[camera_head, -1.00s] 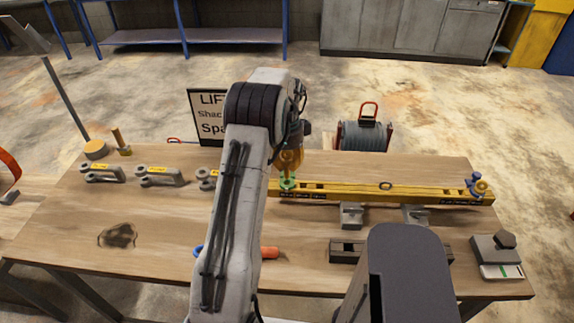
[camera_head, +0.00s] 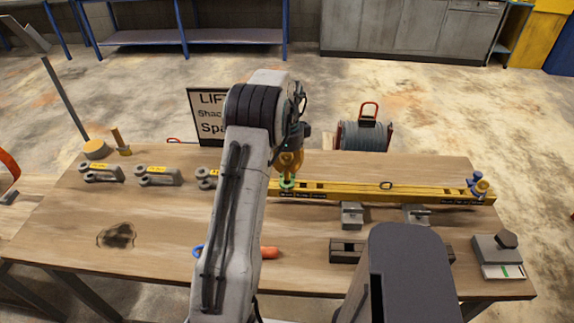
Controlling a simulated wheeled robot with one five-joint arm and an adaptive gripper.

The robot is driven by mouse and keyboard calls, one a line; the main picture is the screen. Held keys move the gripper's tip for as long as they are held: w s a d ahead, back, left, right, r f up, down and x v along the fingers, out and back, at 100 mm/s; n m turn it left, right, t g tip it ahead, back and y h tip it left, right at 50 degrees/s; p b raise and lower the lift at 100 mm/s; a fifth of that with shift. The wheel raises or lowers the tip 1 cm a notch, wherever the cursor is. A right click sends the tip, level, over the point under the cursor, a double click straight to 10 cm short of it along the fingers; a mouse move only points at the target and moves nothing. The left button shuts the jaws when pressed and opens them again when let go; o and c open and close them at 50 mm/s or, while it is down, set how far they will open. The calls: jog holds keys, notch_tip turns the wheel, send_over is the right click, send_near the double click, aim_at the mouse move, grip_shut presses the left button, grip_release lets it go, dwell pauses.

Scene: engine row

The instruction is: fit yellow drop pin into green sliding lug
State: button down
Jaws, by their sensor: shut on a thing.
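My gripper (camera_head: 288,172) points down, directly over the green sliding lug (camera_head: 288,184) near the left end of the yellow beam (camera_head: 340,190). It is shut, apparently on the yellow drop pin, which I cannot make out apart from the gripper's own yellow-orange fingers. The fingertips sit at the top of the lug. I cannot tell how far the pin is in the lug's hole. My arm covers the beam's left end.
A blue lug (camera_head: 473,184) with a yellow part stands at the beam's right end. Grey shackles (camera_head: 158,176) line the left, near a yellow upright piece (camera_head: 121,142). A sign (camera_head: 205,117) stands behind my arm.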

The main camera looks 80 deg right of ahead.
jog(key=shift+f+b, duration=0.9)
jog(key=shift+f, duration=0.4)
jog(key=c, duration=1)
grip_release()
jog(key=shift+r, duration=0.1)
jog(key=shift+r, duration=0.3)
jog(key=r, duration=1.1)
jog(key=shift+a+r, duration=0.15)
jog(key=shift+a, duration=0.1)
